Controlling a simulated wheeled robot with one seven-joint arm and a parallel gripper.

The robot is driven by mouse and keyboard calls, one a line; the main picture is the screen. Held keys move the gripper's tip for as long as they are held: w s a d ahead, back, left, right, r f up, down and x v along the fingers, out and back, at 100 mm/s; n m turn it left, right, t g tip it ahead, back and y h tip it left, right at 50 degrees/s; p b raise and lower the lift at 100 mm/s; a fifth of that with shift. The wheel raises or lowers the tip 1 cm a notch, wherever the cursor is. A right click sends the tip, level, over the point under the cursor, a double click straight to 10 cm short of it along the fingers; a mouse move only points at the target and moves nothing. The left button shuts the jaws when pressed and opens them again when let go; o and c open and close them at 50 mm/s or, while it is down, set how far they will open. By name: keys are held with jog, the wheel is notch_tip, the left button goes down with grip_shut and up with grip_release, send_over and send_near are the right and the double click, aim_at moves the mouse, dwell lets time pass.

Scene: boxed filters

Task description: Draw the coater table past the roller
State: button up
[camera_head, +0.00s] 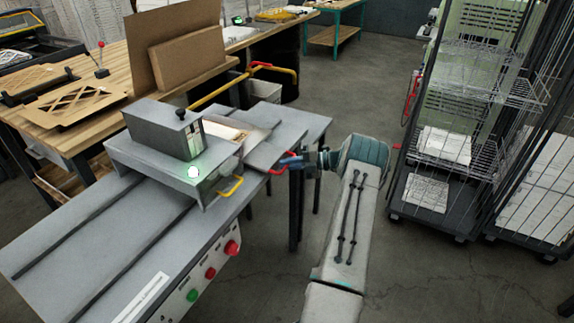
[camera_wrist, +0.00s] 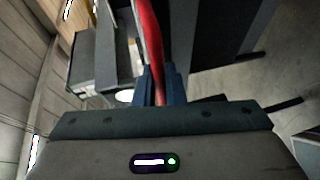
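The coater is a grey bench machine with two dark slots along its bed (camera_head: 75,235) and a raised roller housing (camera_head: 160,160) across it. The roller itself is hidden. The grey sliding table (camera_head: 265,152) lies on the far right side of the housing, with a pale piece (camera_head: 222,130) beside the housing. A red handle (camera_head: 277,171) is at the table's near right edge. My gripper (camera_head: 291,162) is at this handle. In the wrist view the red handle (camera_wrist: 150,35) runs down between the blue fingers of my gripper (camera_wrist: 161,85), which appear closed on it.
A yellow handle (camera_head: 231,187) sits on the housing's near side. Red and green buttons (camera_head: 211,272) are on the front panel. A wooden bench (camera_head: 110,60) stands behind, and wire rack carts (camera_head: 465,130) stand at right. The floor between is clear.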

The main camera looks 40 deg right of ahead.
jog(key=o, duration=0.4)
jog(key=shift+d, duration=0.1)
jog(key=b+v, duration=0.2)
jog(key=v, duration=1.1)
jog(key=shift+s+d+b, duration=0.2)
jog(key=shift+s+b, duration=0.05)
jog(key=shift+b, duration=0.05)
